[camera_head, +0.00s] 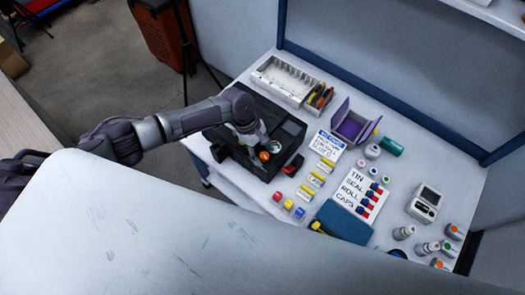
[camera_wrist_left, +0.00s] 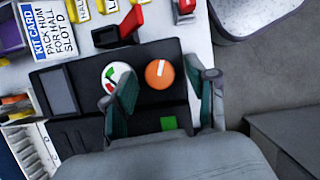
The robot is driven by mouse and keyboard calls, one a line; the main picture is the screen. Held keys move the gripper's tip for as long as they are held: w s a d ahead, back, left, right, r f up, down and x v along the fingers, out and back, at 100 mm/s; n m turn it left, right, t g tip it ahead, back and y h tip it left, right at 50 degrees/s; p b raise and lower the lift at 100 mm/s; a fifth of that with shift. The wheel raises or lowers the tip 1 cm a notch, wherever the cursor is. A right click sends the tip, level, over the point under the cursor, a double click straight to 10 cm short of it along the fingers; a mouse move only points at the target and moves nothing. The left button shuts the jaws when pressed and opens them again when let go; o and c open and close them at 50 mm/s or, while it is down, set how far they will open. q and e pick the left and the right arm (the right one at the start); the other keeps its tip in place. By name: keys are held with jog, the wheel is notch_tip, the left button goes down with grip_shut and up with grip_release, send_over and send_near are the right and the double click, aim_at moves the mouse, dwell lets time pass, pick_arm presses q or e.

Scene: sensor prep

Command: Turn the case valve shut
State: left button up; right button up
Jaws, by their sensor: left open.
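The black case (camera_head: 290,126) lies on the white workbench. An orange round knob with a white line, seemingly the valve (camera_head: 264,156), is on its top; it also shows in the left wrist view (camera_wrist_left: 155,70). Beside it is a white dial with red and green marks (camera_wrist_left: 113,74). My left gripper (camera_head: 257,144) is open over the case. In the wrist view its two fingers (camera_wrist_left: 168,82) are spread, one on each side of the knob; the left finger partly covers the dial. I cannot tell whether they touch the knob. My right gripper is out of view.
A dark screen (camera_wrist_left: 59,92) and a green square (camera_wrist_left: 168,123) are on the case. A red-and-black part (camera_head: 293,165) is close to its front. A white slotted tray (camera_head: 268,75), a kit card (camera_head: 326,145) and labelled yellow blocks stand nearby. Small bottles crowd the bench's right end.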

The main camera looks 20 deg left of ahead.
pick_arm(q)
grip_shut()
